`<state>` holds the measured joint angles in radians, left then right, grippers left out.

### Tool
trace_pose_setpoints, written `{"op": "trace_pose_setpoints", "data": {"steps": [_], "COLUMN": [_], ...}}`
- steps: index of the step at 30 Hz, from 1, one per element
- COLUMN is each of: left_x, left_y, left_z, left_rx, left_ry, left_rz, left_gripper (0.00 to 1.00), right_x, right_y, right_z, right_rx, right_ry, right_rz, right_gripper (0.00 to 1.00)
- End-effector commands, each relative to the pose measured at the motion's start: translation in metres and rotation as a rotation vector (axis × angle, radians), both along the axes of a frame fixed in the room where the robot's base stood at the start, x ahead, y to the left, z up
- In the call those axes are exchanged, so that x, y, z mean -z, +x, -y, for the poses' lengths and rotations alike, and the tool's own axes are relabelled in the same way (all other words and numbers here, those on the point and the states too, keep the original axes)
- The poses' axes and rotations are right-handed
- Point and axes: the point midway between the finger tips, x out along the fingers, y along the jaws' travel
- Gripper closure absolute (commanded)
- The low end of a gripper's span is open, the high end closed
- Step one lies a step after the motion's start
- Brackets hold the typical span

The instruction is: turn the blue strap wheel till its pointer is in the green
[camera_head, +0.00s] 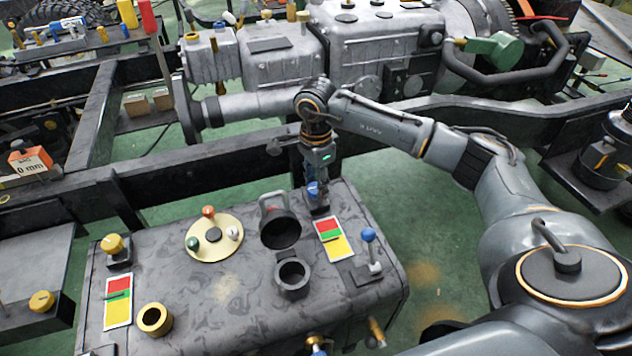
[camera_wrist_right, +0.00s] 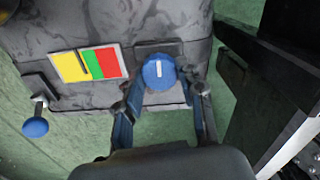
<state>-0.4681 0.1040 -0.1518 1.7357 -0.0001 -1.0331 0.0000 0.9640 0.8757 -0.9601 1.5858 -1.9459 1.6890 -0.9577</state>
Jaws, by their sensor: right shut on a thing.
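The blue strap wheel (camera_wrist_right: 158,73), with a white mark across its face, sits on a dark block at the tank's edge. It also shows below my wrist in the head view (camera_head: 313,189). My right gripper (camera_wrist_right: 163,98) is shut on this wheel, a finger on each side. Beside it lies a gauge plate (camera_wrist_right: 88,64) in yellow, green and red; the head view shows it too (camera_head: 334,239). Its thin black pointer (camera_wrist_right: 82,65) lies near the border of yellow and green; I cannot tell exactly which side. My left gripper is out of view.
A blue-knobbed lever (camera_head: 369,236) stands close to the gauge. A dark open filler neck (camera_head: 280,230) and another ring (camera_head: 292,277) are on the tank top (camera_head: 230,290). A yellow wheel (camera_head: 112,244) with its own gauge is at the left. The frame rail runs behind.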

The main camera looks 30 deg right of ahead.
Motion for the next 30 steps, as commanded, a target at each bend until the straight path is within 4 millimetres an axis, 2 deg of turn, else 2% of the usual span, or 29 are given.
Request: {"op": "trace_pose_setpoints", "data": {"steps": [5, 21, 30], "left_x": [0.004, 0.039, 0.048], "left_y": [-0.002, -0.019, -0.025], "left_z": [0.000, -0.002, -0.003], "left_rx": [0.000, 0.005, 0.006], "left_ry": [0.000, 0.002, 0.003], "left_rz": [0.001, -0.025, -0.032], "left_gripper": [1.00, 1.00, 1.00], "right_x": [-0.001, -0.001, -0.001], "right_y": [0.000, 0.000, 0.000], "right_z": [0.000, 0.000, 0.000], "right_rx": [0.081, 0.459, 0.567], "right_ry": [0.000, 0.001, 0.000], "right_rz": [-0.001, 0.000, 0.000], "right_gripper": [0.93, 0.93, 0.93]}}
